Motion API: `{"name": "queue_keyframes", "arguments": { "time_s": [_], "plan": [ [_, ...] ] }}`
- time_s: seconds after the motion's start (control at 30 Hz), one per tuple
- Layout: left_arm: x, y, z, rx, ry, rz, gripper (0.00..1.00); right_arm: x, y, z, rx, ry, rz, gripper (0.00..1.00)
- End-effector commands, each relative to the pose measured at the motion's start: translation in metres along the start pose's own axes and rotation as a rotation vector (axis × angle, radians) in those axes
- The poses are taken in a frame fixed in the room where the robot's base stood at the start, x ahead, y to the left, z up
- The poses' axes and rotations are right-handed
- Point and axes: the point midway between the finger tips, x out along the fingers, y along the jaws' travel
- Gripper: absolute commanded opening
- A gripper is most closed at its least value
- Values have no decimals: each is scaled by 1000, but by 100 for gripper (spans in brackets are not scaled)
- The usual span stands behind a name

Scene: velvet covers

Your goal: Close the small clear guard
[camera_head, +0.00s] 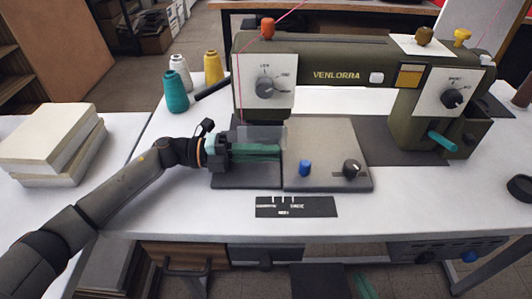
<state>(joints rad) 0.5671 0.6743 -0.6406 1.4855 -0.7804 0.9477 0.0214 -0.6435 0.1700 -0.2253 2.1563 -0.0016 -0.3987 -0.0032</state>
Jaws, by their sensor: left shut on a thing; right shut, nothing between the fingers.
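The small clear guard (262,134) is a see-through grey panel below the left end of the olive sewing machine (330,62), by its needle area. It looks raised, though its exact tilt is hard to tell. My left gripper (274,152) reaches in from the left, its long green fingers lying level along the guard's lower edge. The fingers are shut, apparently on the guard; the contact is too small to see clearly.
The machine's grey bed plate (325,135) carries a blue knob (305,168) and a dark knob (351,168). Thread cones (176,90) stand at the back left. Cream stacked blocks (50,145) lie left. The white table front is mostly clear around a black label (296,207).

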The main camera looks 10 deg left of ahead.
Motion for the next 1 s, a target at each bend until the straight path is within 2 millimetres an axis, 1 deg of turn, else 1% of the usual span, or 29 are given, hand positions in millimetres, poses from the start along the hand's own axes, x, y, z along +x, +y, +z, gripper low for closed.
{"name": "queue_keyframes", "arguments": {
  "time_s": [0.03, 0.27, 0.3, 0.5, 0.53, 0.73, 0.83, 0.93, 1.0],
  "plan": [
    [-1, -4, 2, 9, -4, -4, 0, 0, 0, -1, -1, 1, 0, 0],
    [-1, -5, 2, 8, -4, -5, 0, 0, 0, -1, 0, 1, 0, 0],
    [-1, -5, 2, 8, -4, -5, 18, 0, 0, -1, 0, 1, 0, 0],
    [-1, -3, 2, 5, -3, -4, 40, 0, 0, -1, 0, 1, 0, 0],
    [-1, -3, 1, 4, -3, -3, 42, 0, 0, -1, 0, 1, 0, 0],
    [0, -2, 1, 1, -1, -2, 42, 0, 0, 0, 1, 0, 0, 0],
    [-3, -1, 1, 0, -1, -1, 42, 0, 0, 0, 1, -1, 0, 0],
    [-14, 0, 1, -2, -4, 1, 42, 0, 0, 0, 1, -1, -1, 0],
    [-26, 0, 1, -1, -3, 2, 42, 0, 0, 0, 1, -2, -1, 0]
  ]
}}
